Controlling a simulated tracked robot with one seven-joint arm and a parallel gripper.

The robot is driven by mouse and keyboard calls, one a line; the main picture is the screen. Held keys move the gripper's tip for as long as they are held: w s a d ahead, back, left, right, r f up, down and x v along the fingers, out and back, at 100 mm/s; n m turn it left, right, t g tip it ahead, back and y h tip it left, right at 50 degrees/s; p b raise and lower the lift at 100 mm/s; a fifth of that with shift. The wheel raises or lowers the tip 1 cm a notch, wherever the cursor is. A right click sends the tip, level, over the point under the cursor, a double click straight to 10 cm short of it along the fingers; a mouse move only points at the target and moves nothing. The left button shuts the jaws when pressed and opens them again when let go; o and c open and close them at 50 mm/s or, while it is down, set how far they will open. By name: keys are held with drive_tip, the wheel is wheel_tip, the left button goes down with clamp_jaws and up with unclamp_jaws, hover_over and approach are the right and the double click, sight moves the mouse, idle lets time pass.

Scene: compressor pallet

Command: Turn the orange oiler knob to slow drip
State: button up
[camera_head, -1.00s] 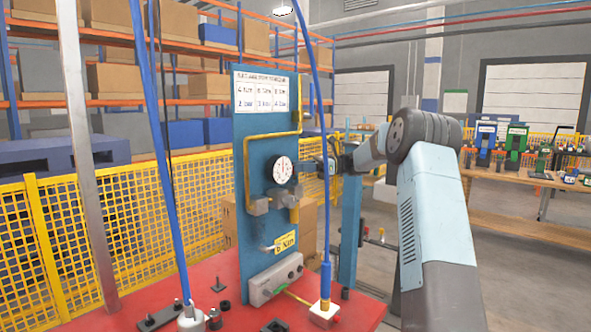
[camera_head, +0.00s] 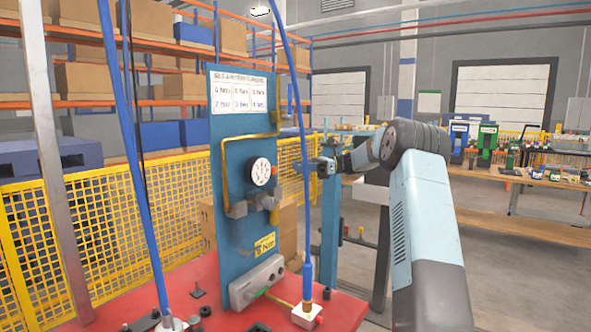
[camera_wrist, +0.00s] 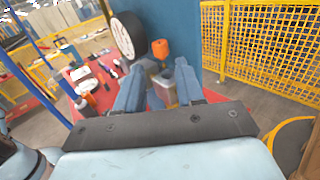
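In the wrist view an orange knob (camera_wrist: 160,48) sits just beyond and between my fingertips, above a pale, brassy fitting (camera_wrist: 165,80). My gripper (camera_wrist: 159,66) is open, its two blue-grey fingers apart and empty, pointing toward the knob without visibly touching it. In the head view my gripper (camera_head: 305,168) is small, to the right of the blue panel (camera_head: 228,150) and its round white gauge (camera_head: 261,172). I cannot pick out the orange knob in the head view. The gauge's dark rim (camera_wrist: 128,35) shows left of the knob in the wrist view.
A yellow pipe (camera_head: 225,165) runs along the panel. A blue hose (camera_head: 303,200) hangs between the camera and the gripper. A grey box (camera_head: 257,282) and fittings stand on the red pallet top (camera_head: 345,310). Yellow mesh fencing (camera_head: 100,245) stands behind.

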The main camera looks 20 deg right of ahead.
drive_tip(key=shift+d, duration=0.2)
drive_tip(key=shift+s+a+r, duration=0.1)
drive_tip(key=m+t+h, duration=1.1)
approach(273, 171)
drive_tip(key=x, duration=0.8)
drive_tip(key=shift+w+d, duration=0.3)
drive_tip(key=shift+w, duration=0.15)
drive_tip(key=shift+c, duration=0.4)
clamp_jaws()
